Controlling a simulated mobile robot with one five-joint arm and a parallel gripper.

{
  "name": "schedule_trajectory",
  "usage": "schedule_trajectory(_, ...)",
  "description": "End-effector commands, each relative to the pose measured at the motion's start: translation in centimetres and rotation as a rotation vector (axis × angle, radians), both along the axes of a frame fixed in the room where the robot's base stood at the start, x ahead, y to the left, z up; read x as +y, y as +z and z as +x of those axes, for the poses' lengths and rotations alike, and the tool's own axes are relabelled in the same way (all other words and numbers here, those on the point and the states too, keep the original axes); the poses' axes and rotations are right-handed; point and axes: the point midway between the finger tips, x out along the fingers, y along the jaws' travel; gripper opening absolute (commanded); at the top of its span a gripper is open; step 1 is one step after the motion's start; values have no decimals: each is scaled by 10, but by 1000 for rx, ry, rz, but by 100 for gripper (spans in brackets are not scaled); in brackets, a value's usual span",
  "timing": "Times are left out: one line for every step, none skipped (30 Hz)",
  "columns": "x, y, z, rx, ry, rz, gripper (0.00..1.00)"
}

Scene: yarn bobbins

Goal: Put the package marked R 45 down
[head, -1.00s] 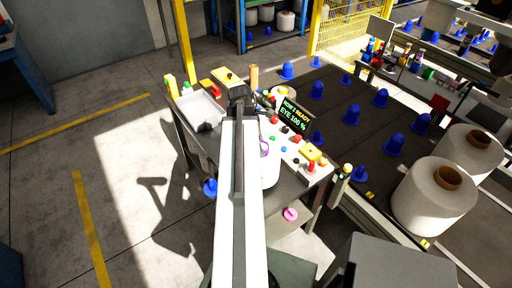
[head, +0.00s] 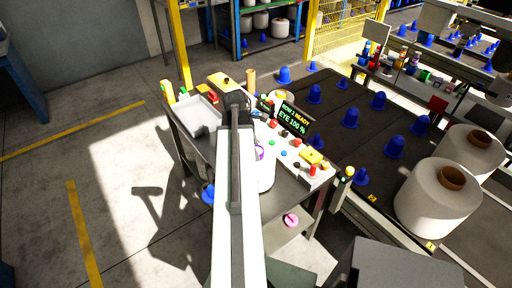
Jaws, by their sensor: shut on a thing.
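My arm reaches forward over a small grey table (head: 285,207). My gripper (head: 235,100) is at the far end of the arm, near the white tray and the button panel. Its fingers and whatever they hold are hidden behind the arm and wrist. No package with a readable R 45 mark shows. A white bobbin (head: 266,172) with a purple ring stands on the table, partly covered by my arm.
A white tray (head: 200,130) lies on the table's left. A button panel (head: 300,150) with a lit display (head: 293,118) stands at right. A dark conveyor with blue cones (head: 351,118) and large white bobbins (head: 438,195) runs beyond. Open floor lies left.

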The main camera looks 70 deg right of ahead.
Motion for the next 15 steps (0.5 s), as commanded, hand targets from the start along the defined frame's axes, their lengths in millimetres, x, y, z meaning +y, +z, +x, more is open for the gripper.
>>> schedule_trajectory(0,-8,0,1,0,0,0)
schedule_trajectory(0,-8,0,1,1,0,0)
schedule_trajectory(0,-7,1,1,2,-1,0)
schedule_trajectory(1,-6,1,1,3,-1,0)
schedule_trajectory(1,-6,2,1,4,0,0)
schedule_trajectory(1,-5,2,1,5,0,0)
schedule_trajectory(1,-5,2,1,5,0,0)
schedule_trajectory(1,-5,2,1,5,0,0)
schedule_trajectory(1,-5,3,1,5,0,0)
schedule_trajectory(1,-6,3,1,5,0,0)
schedule_trajectory(1,-7,3,1,5,0,0)
schedule_trajectory(1,-8,2,1,5,0,0)
schedule_trajectory(1,-9,2,1,5,0,0)
schedule_trajectory(1,-9,2,0,4,0,61)
schedule_trajectory(1,-8,2,0,4,0,72)
